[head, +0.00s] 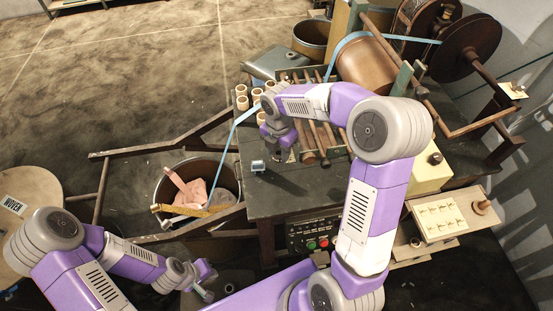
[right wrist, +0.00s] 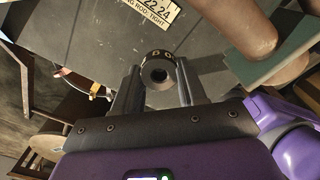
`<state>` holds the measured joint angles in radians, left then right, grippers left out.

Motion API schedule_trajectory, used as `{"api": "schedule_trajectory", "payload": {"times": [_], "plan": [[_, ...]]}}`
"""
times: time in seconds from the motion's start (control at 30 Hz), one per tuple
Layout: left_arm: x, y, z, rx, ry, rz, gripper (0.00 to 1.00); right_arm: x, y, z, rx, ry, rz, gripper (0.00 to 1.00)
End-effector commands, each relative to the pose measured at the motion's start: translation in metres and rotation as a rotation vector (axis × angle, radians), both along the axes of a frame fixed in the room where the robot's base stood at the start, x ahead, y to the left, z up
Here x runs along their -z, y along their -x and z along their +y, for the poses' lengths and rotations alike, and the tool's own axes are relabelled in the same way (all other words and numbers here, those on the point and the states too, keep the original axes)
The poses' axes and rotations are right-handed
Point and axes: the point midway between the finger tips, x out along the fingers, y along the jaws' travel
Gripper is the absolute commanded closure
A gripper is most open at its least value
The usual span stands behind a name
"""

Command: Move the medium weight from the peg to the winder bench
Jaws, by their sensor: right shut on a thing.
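My right gripper (head: 283,150) is over the front of the dark winder bench (head: 290,203), pointing down. In the right wrist view its fingers stand on both sides of a dark round weight (right wrist: 158,68) with a central hole and pale markings on its rim. The gripper is shut on this weight, close to the bench top; whether the weight touches the bench I cannot tell.
Rollers (head: 312,140) and wooden spools (head: 242,98) are behind the right gripper. A small light-blue item (head: 258,166) lies at the bench's left edge. A bin with cloth (head: 195,190) stands left of the bench. A label plate (right wrist: 148,12) lies on the bench. The front bench top is mostly clear.

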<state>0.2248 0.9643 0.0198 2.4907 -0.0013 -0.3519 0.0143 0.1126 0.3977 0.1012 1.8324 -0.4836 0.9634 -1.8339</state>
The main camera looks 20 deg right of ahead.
Motion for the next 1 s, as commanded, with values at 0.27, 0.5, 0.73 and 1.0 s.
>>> {"api": "schedule_trajectory", "payload": {"times": [0.27,0.5,0.73,1.0], "plan": [[0.014,0.000,0.000,0.000,0.000,0.000,1.00,0.039,0.000,0.000,0.001,0.001,0.002,0.96],[0.017,0.000,0.000,0.000,0.000,0.000,1.00,0.052,0.000,0.000,0.002,0.000,-0.001,0.96],[0.018,0.000,0.000,0.000,0.000,0.000,1.00,0.055,0.000,0.000,0.002,0.001,-0.001,0.96],[0.018,0.000,0.000,0.000,0.000,0.000,1.00,0.055,0.000,0.000,0.002,0.001,-0.001,0.34]]}}
